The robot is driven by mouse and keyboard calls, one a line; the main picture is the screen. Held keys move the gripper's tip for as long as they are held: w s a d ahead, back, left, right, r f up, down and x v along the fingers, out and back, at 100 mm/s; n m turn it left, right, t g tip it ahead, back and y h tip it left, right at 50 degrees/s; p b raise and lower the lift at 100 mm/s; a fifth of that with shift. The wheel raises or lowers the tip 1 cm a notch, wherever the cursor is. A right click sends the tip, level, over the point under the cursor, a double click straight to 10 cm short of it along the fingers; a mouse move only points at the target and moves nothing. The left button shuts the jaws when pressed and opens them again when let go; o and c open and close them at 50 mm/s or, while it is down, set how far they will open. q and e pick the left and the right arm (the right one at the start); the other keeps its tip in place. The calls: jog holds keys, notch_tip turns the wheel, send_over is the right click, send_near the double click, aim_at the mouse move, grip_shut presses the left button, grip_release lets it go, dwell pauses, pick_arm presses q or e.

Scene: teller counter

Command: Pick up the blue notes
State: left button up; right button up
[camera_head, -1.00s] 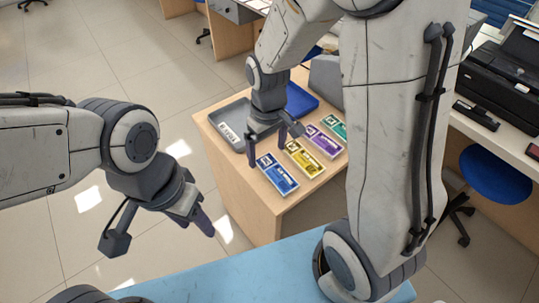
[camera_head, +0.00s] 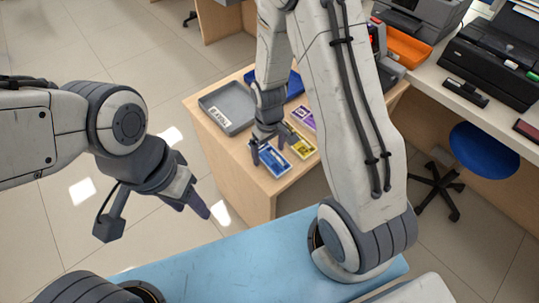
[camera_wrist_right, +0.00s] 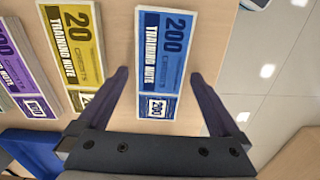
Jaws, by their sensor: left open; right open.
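The blue notes (camera_head: 283,167), a flat bundle marked 200, lie near the front edge of the wooden counter (camera_head: 243,181). My right gripper (camera_head: 270,147) is open above them and partly hides them in the head view. In the right wrist view the blue notes (camera_wrist_right: 164,50) lie between the two spread fingers of the right gripper (camera_wrist_right: 158,76), on the counter and not gripped. My left gripper (camera_head: 197,200) is open and empty, out over the floor to the left of the counter.
Yellow notes (camera_wrist_right: 75,45) lie beside the blue ones, then purple notes (camera_wrist_right: 14,60). A grey tray (camera_head: 209,99) and a blue tray (camera_head: 297,86) stand further back on the counter. A blue stool (camera_head: 484,150) is at the right.

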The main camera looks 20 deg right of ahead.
jog(key=shift+f, duration=0.15)
jog(key=c, duration=1.3)
